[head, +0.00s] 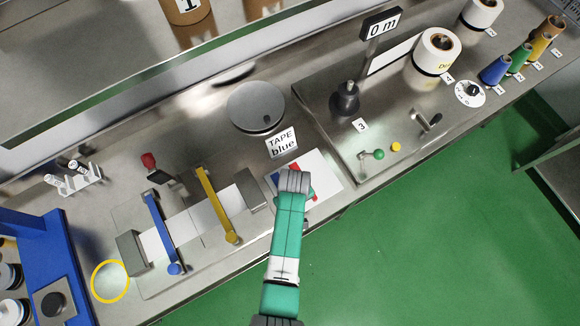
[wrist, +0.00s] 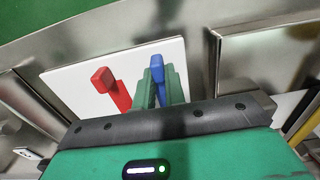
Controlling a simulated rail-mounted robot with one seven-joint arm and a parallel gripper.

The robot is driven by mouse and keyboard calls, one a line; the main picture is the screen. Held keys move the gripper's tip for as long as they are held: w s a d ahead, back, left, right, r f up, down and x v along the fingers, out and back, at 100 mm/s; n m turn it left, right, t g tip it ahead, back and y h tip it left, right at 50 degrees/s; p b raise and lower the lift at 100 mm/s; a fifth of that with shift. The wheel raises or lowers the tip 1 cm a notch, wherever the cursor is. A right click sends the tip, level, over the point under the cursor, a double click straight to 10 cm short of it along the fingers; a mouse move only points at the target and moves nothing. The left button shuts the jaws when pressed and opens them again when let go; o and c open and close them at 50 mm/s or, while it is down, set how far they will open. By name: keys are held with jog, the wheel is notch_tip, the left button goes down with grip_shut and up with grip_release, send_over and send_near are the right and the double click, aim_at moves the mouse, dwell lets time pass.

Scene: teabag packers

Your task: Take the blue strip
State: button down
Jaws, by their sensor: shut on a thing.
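In the wrist view the blue strip (wrist: 157,66) stands up from a white board (wrist: 75,80), with its raised end between the two green fingers. My gripper (wrist: 160,88) is shut on it. A red strip (wrist: 117,92) with a similar raised end is just left of the fingers, apart from them. In the head view my gripper (head: 292,183) is over the white board (head: 325,180) and hides most of what lies there. A bit of blue shows at its left edge. The sign "TAPE blue" (head: 282,142) stands behind the board.
Left of the board is a fixture with a grey block (head: 252,190), a yellow bar (head: 217,205) and a blue bar (head: 161,234). A round metal disc (head: 256,107) lies behind the sign. A recessed panel with a green-knobbed lever (head: 378,154) is to the right.

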notch_tip(320, 180, up, 10)
jog(key=shift+p, duration=0.35)
